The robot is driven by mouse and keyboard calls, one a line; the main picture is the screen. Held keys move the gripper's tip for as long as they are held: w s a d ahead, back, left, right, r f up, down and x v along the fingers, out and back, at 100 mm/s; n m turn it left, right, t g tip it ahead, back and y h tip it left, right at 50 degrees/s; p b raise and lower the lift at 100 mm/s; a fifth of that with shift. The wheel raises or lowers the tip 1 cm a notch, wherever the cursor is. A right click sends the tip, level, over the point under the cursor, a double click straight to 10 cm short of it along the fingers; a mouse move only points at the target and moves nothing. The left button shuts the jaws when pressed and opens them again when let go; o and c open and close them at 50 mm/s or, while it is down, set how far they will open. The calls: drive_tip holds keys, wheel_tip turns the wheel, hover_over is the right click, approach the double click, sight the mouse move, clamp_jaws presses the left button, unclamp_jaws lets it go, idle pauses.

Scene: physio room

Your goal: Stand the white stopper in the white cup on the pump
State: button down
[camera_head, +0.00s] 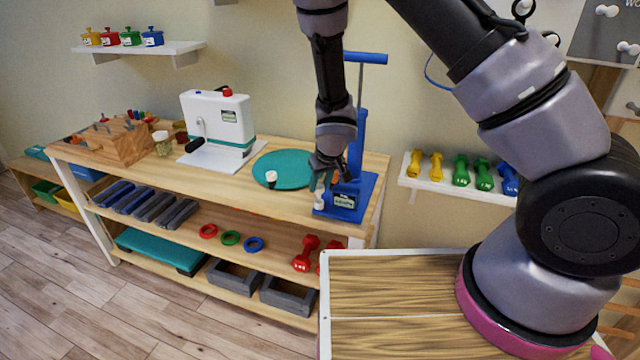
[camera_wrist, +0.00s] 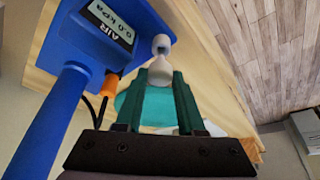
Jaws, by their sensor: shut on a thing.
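My gripper (camera_wrist: 160,82) is shut on the white stopper (camera_wrist: 160,70), which sits between its teal fingertips in the wrist view. In the head view my gripper (camera_head: 323,184) hangs at the left side of the blue pump (camera_head: 346,192). The white cup (camera_wrist: 161,42) shows just beyond the stopper in the wrist view, beside the pump's blue body (camera_wrist: 112,28). The stopper lines up closely with the cup there; I cannot tell whether they touch. In the head view the fingers and arm largely hide the stopper.
A white machine (camera_head: 218,122) and a wooden block (camera_head: 112,140) stand farther left. The pump's upright column and blue handle (camera_head: 366,57) rise behind my arm.

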drive_tip(key=shift+f, duration=1.45)
idle(0.7)
drive_tip(key=shift+c, duration=2.2)
unclamp_jaws()
drive_tip(key=shift+d, duration=0.1)
drive_tip(key=shift+c, duration=0.7)
drive_tip(key=shift+o, duration=0.9)
drive_tip(key=shift+w, duration=0.1)
drive_tip(key=shift+r, duration=0.1)
